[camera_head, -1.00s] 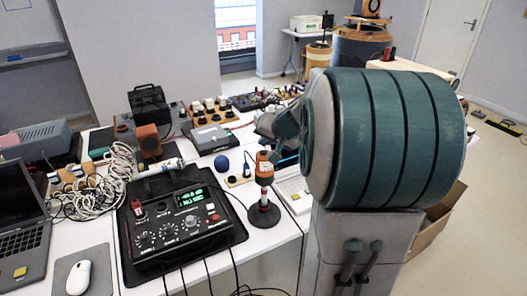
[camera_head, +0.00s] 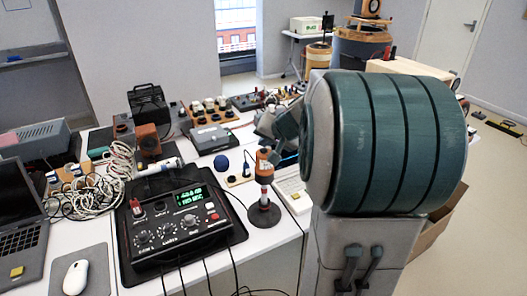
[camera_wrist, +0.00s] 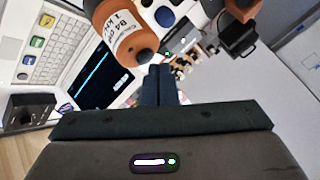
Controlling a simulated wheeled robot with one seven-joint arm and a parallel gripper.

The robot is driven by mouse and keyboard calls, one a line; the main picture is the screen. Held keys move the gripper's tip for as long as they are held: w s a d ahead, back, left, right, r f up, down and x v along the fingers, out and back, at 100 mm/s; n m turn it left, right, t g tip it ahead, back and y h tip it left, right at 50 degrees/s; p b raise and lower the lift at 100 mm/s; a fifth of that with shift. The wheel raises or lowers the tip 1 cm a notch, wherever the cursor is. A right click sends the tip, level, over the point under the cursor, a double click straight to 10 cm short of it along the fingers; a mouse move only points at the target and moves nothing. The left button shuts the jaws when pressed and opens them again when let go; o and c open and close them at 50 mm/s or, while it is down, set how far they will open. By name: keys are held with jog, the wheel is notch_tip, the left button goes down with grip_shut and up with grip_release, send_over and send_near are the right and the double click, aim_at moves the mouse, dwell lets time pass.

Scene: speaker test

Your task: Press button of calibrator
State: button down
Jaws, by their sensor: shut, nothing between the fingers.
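The calibrator is an orange cylinder with a white label reading 94 dB (camera_wrist: 120,32), at the top of the wrist view. In the head view the orange body (camera_head: 264,160) stands above a red-and-white stem on a round black base. My gripper (camera_wrist: 160,70) is shut and empty, its two dark fingertips together just below and right of the calibrator in the wrist view. I cannot tell whether they touch it. In the head view my arm hides the fingers. The calibrator's button cannot be made out clearly.
A black meter box with a green display (camera_head: 180,225) lies left of the calibrator. A white keypad device (camera_head: 292,194) is close on its right. A blue ball (camera_head: 221,163) and several instruments crowd the table behind. A laptop (camera_head: 22,215) and mouse (camera_head: 75,278) are at left.

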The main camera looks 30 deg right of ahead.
jog(key=shift+f+b, duration=0.5)
jog(key=shift+b, duration=0.2)
dwell(0.7)
jog(key=shift+r, duration=0.1)
jog(key=shift+r+p, duration=0.6)
jog(key=shift+r, duration=0.3)
notch_tip(320, 180, up, 6)
jog(key=p, duration=0.4)
